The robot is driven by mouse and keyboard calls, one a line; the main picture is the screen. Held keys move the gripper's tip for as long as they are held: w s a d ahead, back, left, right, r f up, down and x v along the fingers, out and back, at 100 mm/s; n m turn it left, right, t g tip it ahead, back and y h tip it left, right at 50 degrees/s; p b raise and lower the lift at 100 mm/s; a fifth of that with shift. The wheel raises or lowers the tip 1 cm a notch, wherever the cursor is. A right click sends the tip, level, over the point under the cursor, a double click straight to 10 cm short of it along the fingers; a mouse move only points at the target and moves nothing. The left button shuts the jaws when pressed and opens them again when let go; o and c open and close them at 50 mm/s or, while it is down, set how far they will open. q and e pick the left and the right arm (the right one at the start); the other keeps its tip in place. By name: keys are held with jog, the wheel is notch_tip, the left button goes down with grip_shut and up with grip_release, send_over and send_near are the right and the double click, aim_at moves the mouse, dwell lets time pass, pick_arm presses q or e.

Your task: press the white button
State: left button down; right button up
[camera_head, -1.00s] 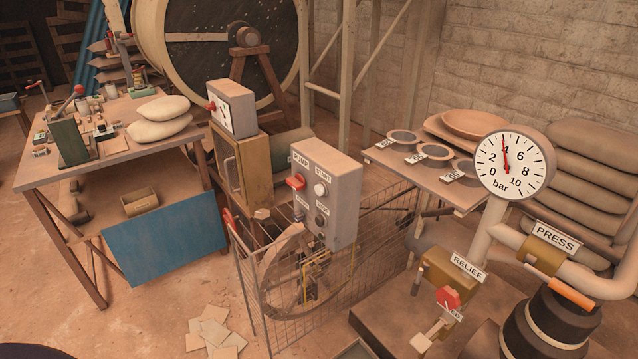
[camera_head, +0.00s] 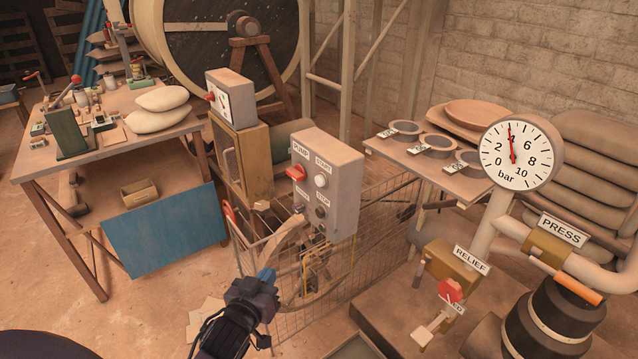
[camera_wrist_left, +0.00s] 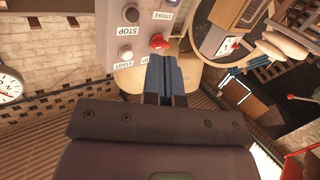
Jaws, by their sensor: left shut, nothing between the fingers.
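The white button (camera_head: 320,181) is on the front of a grey control box (camera_head: 345,190), under a START label. It also shows in the left wrist view (camera_wrist_left: 126,53). A red knob (camera_head: 297,173) labelled PUMP is left of it, and a dark button (camera_head: 320,212) by the STOP label is below. My left gripper (camera_head: 266,274) is shut and empty, below and left of the box in the head view. In the left wrist view its blue fingertips (camera_wrist_left: 163,60) appear close to the red knob and beside the white button; contact cannot be told. My right gripper is not in view.
A wire mesh guard (camera_head: 375,258) surrounds a wheel under the box. A pressure gauge (camera_head: 515,155) points near 4 bar, above a red RELIEF valve handle (camera_head: 450,290). A workbench (camera_head: 110,155) with sacks stands at the left.

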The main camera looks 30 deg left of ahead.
aim_at(320, 181)
pick_arm(q)
jog(key=w+a+r+n+t+y, duration=0.2)
jog(key=w+r+n, duration=0.1)
jog(key=r, duration=0.3)
jog(key=w+a+r+n+t+y, duration=0.2)
jog(key=w+a+r, duration=0.1)
jog(key=w+r, duration=0.3)
jog(key=shift+w+r+n+b, duration=0.15)
jog(key=shift+n+b, duration=0.25)
jog(key=shift+b, duration=0.05)
jog(key=w+d+b, duration=0.2)
jog(key=w+d, duration=0.1)
jog(key=w, duration=0.5)
jog(key=shift+d+b, duration=0.2)
jog(key=shift+b, duration=0.15)
dwell(0.5)
